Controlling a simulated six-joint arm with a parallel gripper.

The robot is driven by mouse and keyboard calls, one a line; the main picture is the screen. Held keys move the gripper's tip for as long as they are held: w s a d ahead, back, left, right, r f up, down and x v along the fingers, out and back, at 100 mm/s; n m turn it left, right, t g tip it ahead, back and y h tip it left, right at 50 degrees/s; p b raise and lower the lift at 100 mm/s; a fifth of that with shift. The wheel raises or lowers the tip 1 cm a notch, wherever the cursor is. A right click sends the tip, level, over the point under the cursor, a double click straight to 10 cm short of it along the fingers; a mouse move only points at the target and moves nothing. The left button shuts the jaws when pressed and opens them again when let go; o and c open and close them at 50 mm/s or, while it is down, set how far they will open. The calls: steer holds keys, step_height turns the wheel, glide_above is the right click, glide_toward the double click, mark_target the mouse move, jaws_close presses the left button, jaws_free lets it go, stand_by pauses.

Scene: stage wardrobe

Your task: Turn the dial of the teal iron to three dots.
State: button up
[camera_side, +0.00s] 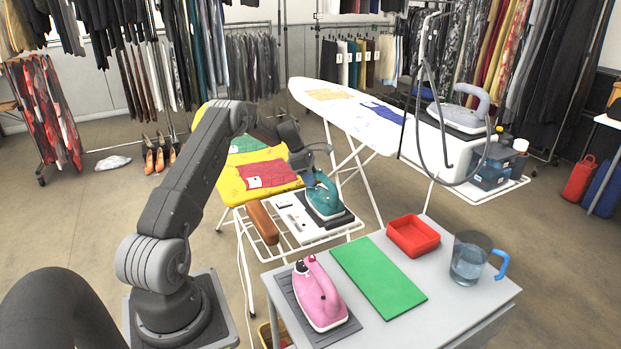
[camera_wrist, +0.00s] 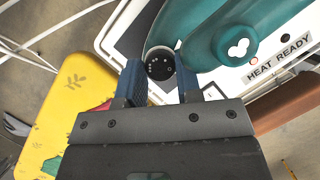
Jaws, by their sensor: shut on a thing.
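The teal iron (camera_side: 325,199) stands on a dark rest on the white board below my arm. In the wrist view its teal body (camera_wrist: 262,30) fills the upper right, with a white mark and a "HEAT READY" label beside it. The round dark dial (camera_wrist: 159,67) carries small white dots and sits in a pale ring. My gripper (camera_wrist: 161,76) has one blue-padded finger on each side of the dial and is shut on it. In the side view my gripper (camera_side: 307,168) is at the iron's upper left. Which setting the dial points to is too small to tell.
A brown wooden block (camera_side: 262,222) lies left of the iron's board. A yellow ironing board (camera_side: 230,185) is behind it. The grey table (camera_side: 440,300) in front holds a pink iron (camera_side: 318,296), green mat (camera_side: 378,276), red tray (camera_side: 412,236) and water jug (camera_side: 469,260).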

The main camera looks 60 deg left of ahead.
steer(key=shift+c, duration=1.3)
steer(key=shift+m, duration=0.3)
steer(key=m, duration=0.1)
steer(key=m+g, duration=0.1)
steer(key=m, duration=0.1)
steer(key=shift+w+a+m+h, duration=0.1)
steer(key=shift+w+m+h, duration=0.05)
steer(key=shift+m+h, duration=0.2)
steer(key=m+g+h, duration=0.1)
steer(key=m+g, duration=0.1)
steer(key=m, duration=0.2)
steer(key=shift+w+m, duration=0.1)
steer(key=shift+m, duration=0.25)
steer(key=o, duration=0.9)
steer(key=shift+o, duration=0.2)
